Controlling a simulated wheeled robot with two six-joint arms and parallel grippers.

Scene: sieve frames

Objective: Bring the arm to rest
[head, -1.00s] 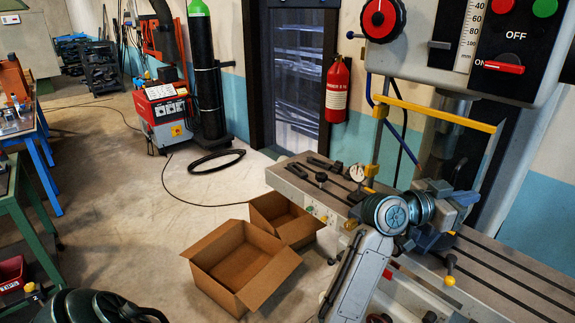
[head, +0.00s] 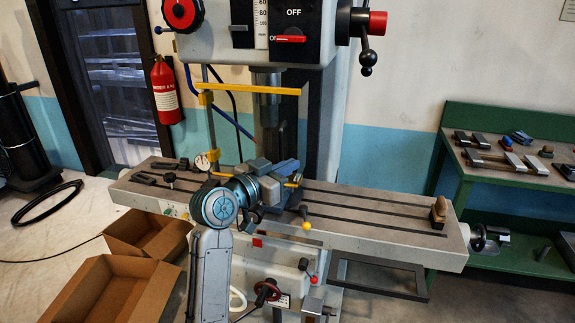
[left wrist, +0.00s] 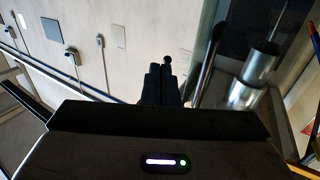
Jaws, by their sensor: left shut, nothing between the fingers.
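My left arm rises from the bottom of the head view, its pale link and round joint in front of the machine table (head: 345,205). My left gripper (head: 286,171) is beyond that joint, over the middle of the table, close to blue-grey parts there; its fingertips are hard to make out. In the left wrist view the dark fingers of this gripper (left wrist: 165,85) are together, with nothing between them. My right gripper does not show in either view.
The drilling machine's yellow-edged guard (head: 250,89) hangs above the arm. Open cardboard boxes (head: 105,290) stand on the floor at lower left. A green workbench (head: 455,150) with metal parts stands at right. A fire extinguisher (head: 166,92) hangs on the wall.

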